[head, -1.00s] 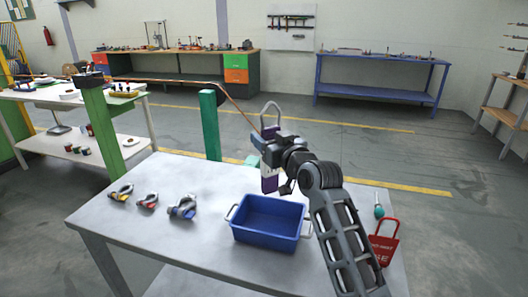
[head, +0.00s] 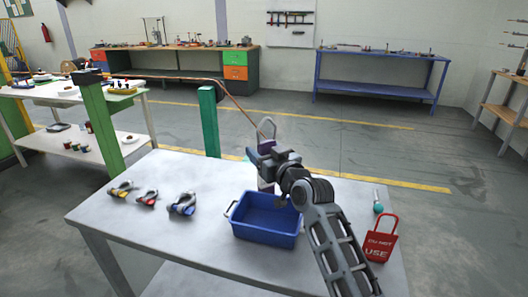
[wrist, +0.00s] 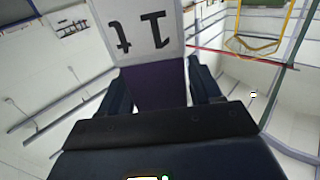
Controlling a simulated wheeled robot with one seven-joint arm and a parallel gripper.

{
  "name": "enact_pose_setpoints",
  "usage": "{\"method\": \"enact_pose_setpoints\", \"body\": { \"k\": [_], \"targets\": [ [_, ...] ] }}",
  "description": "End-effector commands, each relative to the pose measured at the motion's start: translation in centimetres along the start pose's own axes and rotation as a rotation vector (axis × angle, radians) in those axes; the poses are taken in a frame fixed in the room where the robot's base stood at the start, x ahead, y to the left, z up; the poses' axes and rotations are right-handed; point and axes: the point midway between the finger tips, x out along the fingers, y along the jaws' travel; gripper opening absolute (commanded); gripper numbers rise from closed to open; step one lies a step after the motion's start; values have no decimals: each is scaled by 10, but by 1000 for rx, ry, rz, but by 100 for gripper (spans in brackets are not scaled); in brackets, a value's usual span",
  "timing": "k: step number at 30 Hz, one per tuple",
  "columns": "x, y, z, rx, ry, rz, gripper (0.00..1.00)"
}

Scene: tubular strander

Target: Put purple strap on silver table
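The purple strap (wrist: 155,85) shows in the wrist view between my fingers, with a white label (wrist: 140,30) reading "1t" above its purple part. In the head view its grey loop (head: 266,127) stands up above my gripper (head: 268,162). Its lower part is largely hidden behind the gripper. My gripper is shut on the strap and holds it upright over the far edge of the silver table (head: 110,222), behind the blue bin. I cannot tell whether the strap's lower end touches the table.
A blue bin (head: 266,234) stands on the table just in front of my gripper. Several shackles, including a blue one (head: 182,204), lie at the left. The table's left front is clear.

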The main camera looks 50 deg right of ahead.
Motion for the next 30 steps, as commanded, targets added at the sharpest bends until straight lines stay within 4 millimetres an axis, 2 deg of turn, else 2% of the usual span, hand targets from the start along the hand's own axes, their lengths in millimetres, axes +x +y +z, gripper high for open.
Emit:
{"method": "enact_pose_setpoints", "body": {
  "k": [1, 5, 15, 20, 30],
  "targets": [
    [0, 0, 0, 0, 0, 0, 69],
    [0, 0, 0, 0, 0, 0, 81],
    [0, 0, -6, 0, 0, 0, 81],
    [-24, 0, 0, 2, -1, 0, 81],
    [-93, 0, -1, -1, -1, -1, 81]
  ]
}}
